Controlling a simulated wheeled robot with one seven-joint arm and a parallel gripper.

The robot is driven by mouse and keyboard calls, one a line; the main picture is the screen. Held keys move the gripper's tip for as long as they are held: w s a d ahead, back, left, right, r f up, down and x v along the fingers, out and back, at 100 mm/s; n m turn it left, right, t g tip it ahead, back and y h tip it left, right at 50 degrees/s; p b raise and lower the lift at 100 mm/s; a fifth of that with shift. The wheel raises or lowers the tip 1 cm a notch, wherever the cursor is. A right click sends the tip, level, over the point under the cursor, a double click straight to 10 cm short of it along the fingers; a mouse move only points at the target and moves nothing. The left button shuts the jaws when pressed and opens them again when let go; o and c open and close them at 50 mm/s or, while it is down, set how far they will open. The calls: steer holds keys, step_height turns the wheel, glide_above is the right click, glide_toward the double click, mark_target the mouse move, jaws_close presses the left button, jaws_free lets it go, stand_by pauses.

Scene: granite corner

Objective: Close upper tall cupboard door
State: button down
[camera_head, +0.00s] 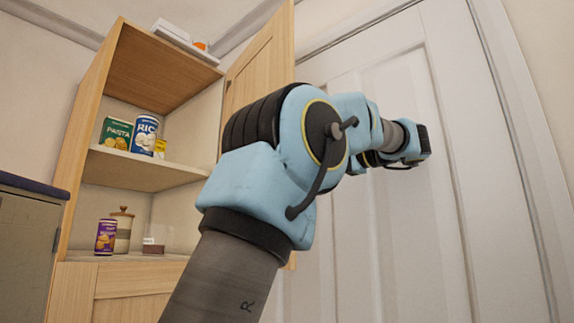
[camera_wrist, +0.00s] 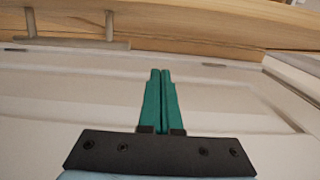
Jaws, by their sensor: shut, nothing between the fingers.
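The upper door (camera_head: 262,65) of the tall wooden cupboard (camera_head: 88,140) stands open, swung out to the right of the shelves. My arm hides its lower part in the head view. My gripper (camera_head: 424,141) is to the right of the door, in front of the white panelled room door. In the wrist view, my gripper's teal fingers (camera_wrist: 160,72) are together and empty. Across the top of that view runs a pale wooden panel, the cupboard door (camera_wrist: 200,32), with a grey bar handle (camera_wrist: 72,43) at the left. The fingertips appear apart from it.
Cupboard shelves hold a green pasta box (camera_head: 116,133), a blue and white can (camera_head: 144,134), a purple can (camera_head: 106,236) and a lidded jar (camera_head: 123,228). A white box (camera_head: 180,38) lies on top. The white room door (camera_head: 390,230) is close on the right. A dark-topped counter (camera_head: 30,185) stands left.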

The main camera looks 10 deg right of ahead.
steer(key=w+a+p, duration=0.2)
steer(key=a+p, duration=0.1)
steer(key=a, duration=0.4)
steer(key=shift+a, duration=0.4)
